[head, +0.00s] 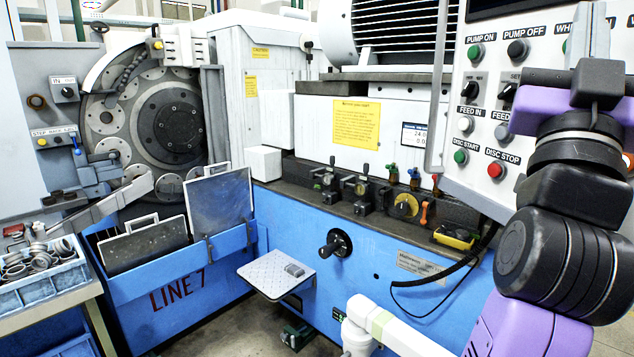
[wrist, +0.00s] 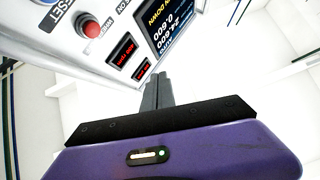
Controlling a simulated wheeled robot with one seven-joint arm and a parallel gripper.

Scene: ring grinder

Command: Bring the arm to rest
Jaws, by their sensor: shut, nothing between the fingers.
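My gripper (wrist: 157,92) shows in the wrist view as two grey fingers held together, with nothing between them. They stick out past a black bar and the purple gripper body (wrist: 170,150). In the head view my purple and black arm (head: 565,250) rises along the right side, in front of the panel.
The control panel (head: 455,145) carries several buttons, including a red disc stop (head: 495,170). Left of it stand the blue grinder (head: 350,270), small valves (head: 405,205) and a fold-out shelf (head: 277,274). A bin of rings (head: 45,285) sits far left.

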